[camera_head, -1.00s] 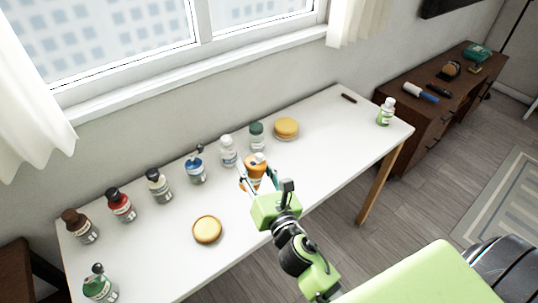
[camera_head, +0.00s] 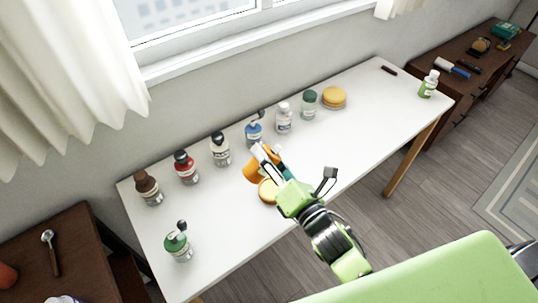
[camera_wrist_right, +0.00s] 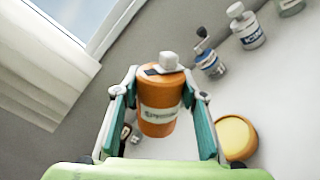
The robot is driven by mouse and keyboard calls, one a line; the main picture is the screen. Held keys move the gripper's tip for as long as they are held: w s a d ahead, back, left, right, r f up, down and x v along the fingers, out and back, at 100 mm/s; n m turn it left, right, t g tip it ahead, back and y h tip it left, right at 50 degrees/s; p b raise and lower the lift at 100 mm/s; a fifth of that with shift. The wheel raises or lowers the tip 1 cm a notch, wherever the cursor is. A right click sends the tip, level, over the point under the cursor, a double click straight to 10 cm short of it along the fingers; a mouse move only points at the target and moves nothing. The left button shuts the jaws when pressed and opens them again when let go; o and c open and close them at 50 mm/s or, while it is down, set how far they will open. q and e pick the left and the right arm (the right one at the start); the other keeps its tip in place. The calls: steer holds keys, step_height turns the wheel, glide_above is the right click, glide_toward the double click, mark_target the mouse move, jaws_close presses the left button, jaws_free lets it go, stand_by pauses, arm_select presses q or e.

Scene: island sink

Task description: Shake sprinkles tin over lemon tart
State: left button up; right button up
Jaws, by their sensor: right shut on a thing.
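The sprinkles tin (camera_head: 253,170) is an orange can with a pale label. My right gripper (camera_head: 268,160) is shut on it. In the right wrist view the tin (camera_wrist_right: 160,108) sits between the two green-padded fingers, with a white cap piece at its top. The lemon tart (camera_head: 267,191), round with a yellow top, lies on the white table just below the tin in the head view, partly covered by my gripper. My left gripper is not in view.
A row of bottles stands along the back of the white table (camera_head: 365,130), including a red one (camera_head: 186,168) and a blue one (camera_head: 254,131). A green-labelled bottle (camera_head: 178,246) stands at the front left. A yellow round pastry (camera_head: 334,97) lies at the back. The table's right part is mostly clear.

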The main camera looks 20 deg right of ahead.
steer(key=f+m+b, duration=0.4)
steer(key=m+b, duration=0.1)
steer(key=f+m+b, duration=0.2)
steer(key=m+b, duration=0.1)
steer(key=shift+s+a+f, duration=0.1)
steer(key=shift+a+f, duration=0.15)
steer(key=shift+a, duration=0.15)
steer(key=shift+r+m, duration=0.1)
steer(key=shift+m, duration=0.5)
steer(key=shift+m+p, duration=0.5)
steer(key=shift+f+m, duration=0.35)
steer(key=shift+m, duration=0.85)
steer(key=shift+p, duration=0.3)
